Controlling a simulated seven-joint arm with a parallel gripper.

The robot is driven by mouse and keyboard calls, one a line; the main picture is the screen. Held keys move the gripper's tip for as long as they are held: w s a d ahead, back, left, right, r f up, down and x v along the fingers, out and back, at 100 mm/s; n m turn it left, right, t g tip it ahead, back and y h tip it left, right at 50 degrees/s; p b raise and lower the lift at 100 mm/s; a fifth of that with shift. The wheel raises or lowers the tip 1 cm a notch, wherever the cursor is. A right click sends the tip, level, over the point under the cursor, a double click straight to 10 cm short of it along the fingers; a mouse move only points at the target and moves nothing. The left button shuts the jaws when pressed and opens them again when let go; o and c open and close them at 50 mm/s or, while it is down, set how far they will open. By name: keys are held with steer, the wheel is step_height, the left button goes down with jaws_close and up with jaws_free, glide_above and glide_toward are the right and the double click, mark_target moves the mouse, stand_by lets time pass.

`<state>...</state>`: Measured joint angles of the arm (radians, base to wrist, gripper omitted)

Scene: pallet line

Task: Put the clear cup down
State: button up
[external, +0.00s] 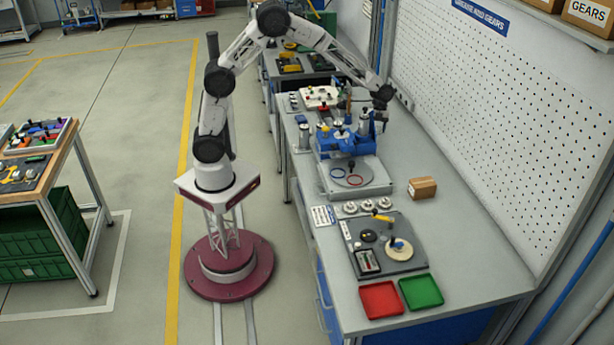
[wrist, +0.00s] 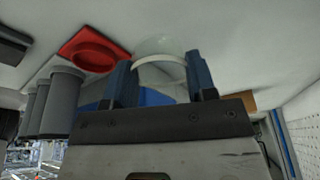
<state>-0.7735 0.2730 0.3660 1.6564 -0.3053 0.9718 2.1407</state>
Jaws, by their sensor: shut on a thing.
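My gripper (external: 381,116) is over the far part of the workbench, beside the blue fixture (external: 338,143). In the wrist view, its two blue fingers (wrist: 160,78) stand on either side of the clear cup (wrist: 158,70). They are shut on it. The cup is see-through with a pale curved band, and its lower part is hidden behind the gripper body. I cannot make out the cup in the external view, and I cannot tell whether it touches a surface.
In the wrist view, a red square piece with a round recess (wrist: 97,50) and grey cylinders (wrist: 66,95) are at left. A cardboard box (external: 422,188), red tray (external: 381,300) and green tray (external: 421,291) stand nearer on the bench. The pegboard (external: 500,110) rises at right. Bench around the box is clear.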

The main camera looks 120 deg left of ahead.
steer(key=shift+f, duration=0.4)
steer(key=shift+f, duration=1.85)
steer(key=shift+f, duration=0.1)
steer(key=o, duration=0.9)
steer(key=v, duration=1.2)
